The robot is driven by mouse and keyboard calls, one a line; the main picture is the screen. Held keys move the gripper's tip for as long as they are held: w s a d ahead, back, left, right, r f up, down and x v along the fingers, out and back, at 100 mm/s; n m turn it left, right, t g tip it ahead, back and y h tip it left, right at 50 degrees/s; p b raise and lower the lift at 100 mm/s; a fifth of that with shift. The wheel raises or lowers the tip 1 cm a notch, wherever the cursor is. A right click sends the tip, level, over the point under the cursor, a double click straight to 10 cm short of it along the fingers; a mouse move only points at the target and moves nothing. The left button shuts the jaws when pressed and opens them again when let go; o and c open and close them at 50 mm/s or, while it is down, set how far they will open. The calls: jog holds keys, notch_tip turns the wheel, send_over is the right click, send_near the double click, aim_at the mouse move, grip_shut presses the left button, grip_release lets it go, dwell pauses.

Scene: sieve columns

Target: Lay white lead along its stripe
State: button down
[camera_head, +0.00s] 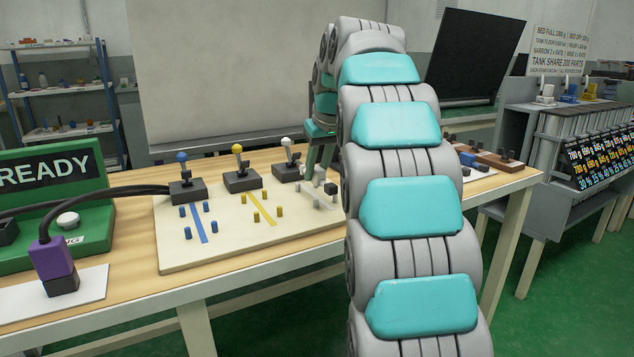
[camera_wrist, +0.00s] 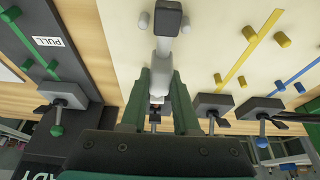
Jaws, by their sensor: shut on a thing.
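My gripper (camera_wrist: 160,98) has its two dark green fingers shut on the white lead (camera_wrist: 163,52), a pale grey-white piece with a dark block (camera_wrist: 169,18) at its far end. Grey-white pegs (camera_head: 298,186) stand around there, one also in the wrist view (camera_wrist: 143,20). The white stripe is mostly hidden by my gripper and arm. The white-knobbed lever box (camera_head: 286,172) stands behind.
Blue (camera_head: 187,190) and yellow (camera_head: 242,180) lever boxes stand to the left, each with a coloured stripe and pegs. A purple-and-black plug (camera_head: 53,268) on a black cable and a green READY panel (camera_head: 55,168) are at far left. My arm hides the board's right side.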

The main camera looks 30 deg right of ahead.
aim_at(317, 182)
jog(key=shift+f, duration=1.65)
jog(key=shift+f, duration=0.15)
jog(key=c, duration=0.7)
grip_release()
jog(key=shift+o, duration=0.2)
jog(key=v, duration=0.9)
jog(key=shift+w, duration=0.1)
jog(key=shift+p+v, duration=0.5)
jog(key=shift+v, duration=1.25)
